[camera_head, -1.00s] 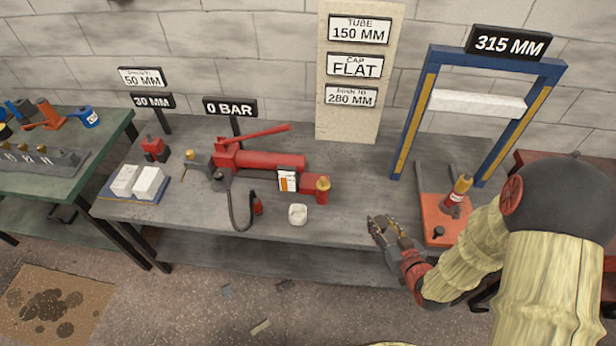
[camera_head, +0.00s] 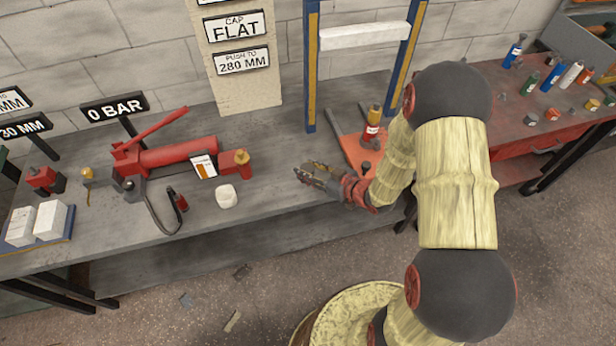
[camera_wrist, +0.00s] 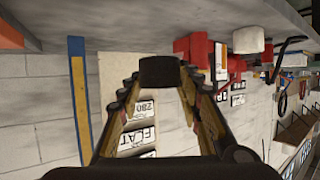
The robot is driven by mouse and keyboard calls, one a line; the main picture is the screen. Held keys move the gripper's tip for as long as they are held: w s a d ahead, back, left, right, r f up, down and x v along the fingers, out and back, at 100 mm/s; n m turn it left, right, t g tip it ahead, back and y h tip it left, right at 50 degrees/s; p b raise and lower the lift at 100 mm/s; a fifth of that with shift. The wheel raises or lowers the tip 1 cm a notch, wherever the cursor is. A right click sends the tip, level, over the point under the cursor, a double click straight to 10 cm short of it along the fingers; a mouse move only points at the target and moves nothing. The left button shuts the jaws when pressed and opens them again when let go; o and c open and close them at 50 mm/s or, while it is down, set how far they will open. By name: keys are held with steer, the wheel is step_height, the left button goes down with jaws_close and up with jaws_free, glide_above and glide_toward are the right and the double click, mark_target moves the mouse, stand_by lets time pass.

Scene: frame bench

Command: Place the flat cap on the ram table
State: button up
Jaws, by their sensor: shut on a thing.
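My gripper (camera_head: 306,174) is over the front part of the bench, left of the press frame. In the wrist view its fingers are closed on a small dark cap-like piece (camera_wrist: 160,71) at the fingertips. I take it for the flat cap; its markings cannot be read. In the head view the piece is too small to make out. The press frame (camera_head: 312,70) is blue and yellow. On its orange base (camera_head: 352,150) stands a red ram (camera_head: 371,128) with a brass-coloured top. The gripper is apart from the ram. My arm hides part of the base.
A white crossbar (camera_head: 364,36) spans the frame. A red hand pump (camera_head: 180,152) and a white cup-like piece (camera_head: 226,196) are left of my gripper. A sign board (camera_head: 245,85) reads FLAT and 280 MM. A red bench (camera_head: 520,135) with bottles stands right.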

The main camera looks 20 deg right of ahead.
mark_target(309, 170)
steer(key=w+f, duration=0.1)
steer(key=f, duration=0.1)
steer(key=w+d+f+b, duration=0.1)
steer(key=w+f, duration=0.1)
steer(key=shift+w+f, duration=0.15)
steer(key=shift+f, duration=0.2)
steer(key=shift+w+d+f+b, duration=0.15)
steer(key=shift+f+b, duration=0.45)
steer(key=shift+f, duration=0.3)
steer(key=shift+w+f+b, duration=0.15)
steer(key=shift+f+b, duration=0.45)
steer(key=shift+f, duration=0.3)
steer(key=shift+f, duration=0.15)
steer(key=o, duration=1.2)
steer(key=shift+o, duration=0.2)
